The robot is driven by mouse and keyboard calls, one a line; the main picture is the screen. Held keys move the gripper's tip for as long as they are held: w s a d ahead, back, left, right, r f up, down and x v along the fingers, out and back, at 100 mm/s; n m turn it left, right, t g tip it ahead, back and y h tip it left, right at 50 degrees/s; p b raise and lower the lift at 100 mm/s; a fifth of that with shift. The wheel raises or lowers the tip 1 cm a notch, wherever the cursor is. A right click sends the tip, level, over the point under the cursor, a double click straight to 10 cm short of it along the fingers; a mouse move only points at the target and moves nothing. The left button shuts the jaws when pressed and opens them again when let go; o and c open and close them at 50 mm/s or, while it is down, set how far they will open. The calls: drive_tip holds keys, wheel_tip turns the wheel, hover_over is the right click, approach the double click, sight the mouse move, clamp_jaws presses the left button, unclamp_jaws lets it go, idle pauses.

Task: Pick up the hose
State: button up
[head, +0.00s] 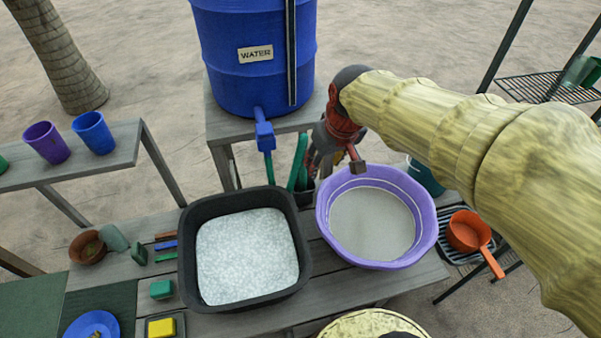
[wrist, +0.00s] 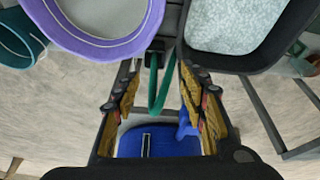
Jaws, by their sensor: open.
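A green hose (head: 298,163) stands upright in a small black holder at the back edge of the table, below the water barrel. In the wrist view the hose (wrist: 153,85) shows as a green loop between the fingers, with a gap on either side. My gripper (head: 320,160) is open and empty, just right of the hose in the head view. Its two fingers flank the loop in the wrist view (wrist: 158,80). I cannot tell whether a finger touches it. The hose's lower end is hidden in the holder (wrist: 156,48).
A blue water barrel (head: 252,85) with a blue spigot (head: 264,132) stands behind. A black basin (head: 188,285) with pale contents sits left, a purple basin (head: 424,240) right, close under my gripper. An orange pot (head: 465,233) is further right. Blue and purple cups stand on the left bench.

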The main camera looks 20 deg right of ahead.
drive_tip(key=w+f+n+g+p, duration=0.1)
drive_tip(key=w+f+p, duration=0.2)
drive_tip(key=w+p, duration=0.55)
drive_tip(key=n+g+p, duration=0.2)
drive_tip(key=p, duration=0.1)
hover_over(303, 158)
drive_tip(key=f, duration=0.9)
drive_tip(key=shift+s+d+f, duration=0.15)
drive_tip(key=shift+s+d, duration=0.1)
drive_tip(key=shift+d, duration=0.1)
drive_tip(key=shift+w+a+f+b, duration=0.1)
drive_tip(key=shift+w+f, duration=0.2)
drive_tip(key=shift+f, duration=1.1)
drive_tip(key=shift+w+a+f+b, duration=0.1)
drive_tip(key=shift+w+f, duration=0.25)
drive_tip(key=shift+f, duration=1.05)
drive_tip(key=shift+w+f+b, duration=0.1)
drive_tip(key=shift+w+f, duration=0.2)
drive_tip(key=shift+f, duration=1.1)
drive_tip(key=shift+c, duration=0.2)
clamp_jaws()
